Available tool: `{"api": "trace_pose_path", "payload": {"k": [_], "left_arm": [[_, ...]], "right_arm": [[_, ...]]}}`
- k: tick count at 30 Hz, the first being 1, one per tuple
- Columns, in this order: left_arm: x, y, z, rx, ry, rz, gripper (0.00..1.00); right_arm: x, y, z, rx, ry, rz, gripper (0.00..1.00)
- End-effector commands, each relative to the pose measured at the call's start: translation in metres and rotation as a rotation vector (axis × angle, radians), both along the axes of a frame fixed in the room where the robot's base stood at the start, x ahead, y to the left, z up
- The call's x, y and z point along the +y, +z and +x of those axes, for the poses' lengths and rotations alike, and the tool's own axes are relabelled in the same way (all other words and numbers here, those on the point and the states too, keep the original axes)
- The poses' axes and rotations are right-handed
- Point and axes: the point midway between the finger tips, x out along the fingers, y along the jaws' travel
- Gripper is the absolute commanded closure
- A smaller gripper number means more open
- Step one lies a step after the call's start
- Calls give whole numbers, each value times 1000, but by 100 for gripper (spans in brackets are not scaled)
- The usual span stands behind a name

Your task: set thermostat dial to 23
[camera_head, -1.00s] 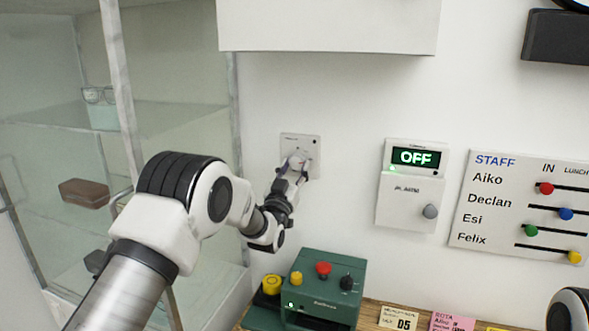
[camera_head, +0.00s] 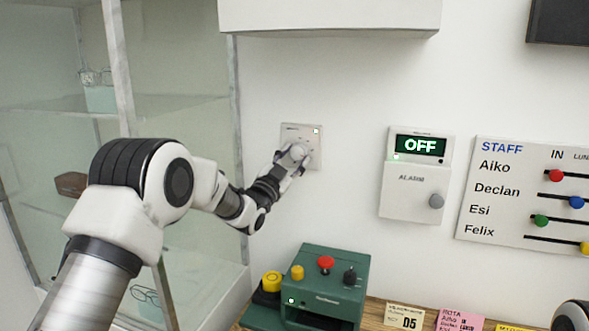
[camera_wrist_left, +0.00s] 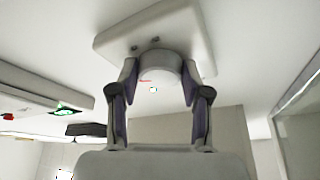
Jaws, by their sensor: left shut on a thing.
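The thermostat is a pale square wall plate (camera_head: 315,158) left of the alarm box; it also shows in the left wrist view (camera_wrist_left: 120,38). A small light at its top right corner looks lit. Its round, light dial (camera_head: 298,151) is partly covered by my left gripper (camera_head: 294,157). In the left wrist view the fingers of my left gripper (camera_wrist_left: 158,77) are on both sides of the dial (camera_wrist_left: 160,64), shut on it. A small red mark and a coloured spot show on the dial's face. I cannot read its setting. My right gripper is not in view.
A green machine (camera_head: 325,285) with several knobs stands on the wooden counter below. The alarm box (camera_head: 407,205), its display reading OFF, and the staff board (camera_head: 500,225) hang at right. A glass cabinet (camera_head: 190,130) stands left; a white box (camera_head: 330,15) overhangs above.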

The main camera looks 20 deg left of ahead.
Motion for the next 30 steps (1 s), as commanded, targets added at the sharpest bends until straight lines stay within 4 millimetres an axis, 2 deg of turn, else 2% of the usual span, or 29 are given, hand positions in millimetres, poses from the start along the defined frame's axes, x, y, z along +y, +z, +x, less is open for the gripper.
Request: {"api": "trace_pose_path", "payload": {"k": [3,12,21,30], "left_arm": [[2,0,0,-10,1,106,87],[3,3,0,-18,1,392,88],[5,7,0,-26,1,660,88],[4,8,0,-31,-1,838,88]], "right_arm": [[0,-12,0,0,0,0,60],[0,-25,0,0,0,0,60],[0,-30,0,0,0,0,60],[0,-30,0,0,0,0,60]]}}
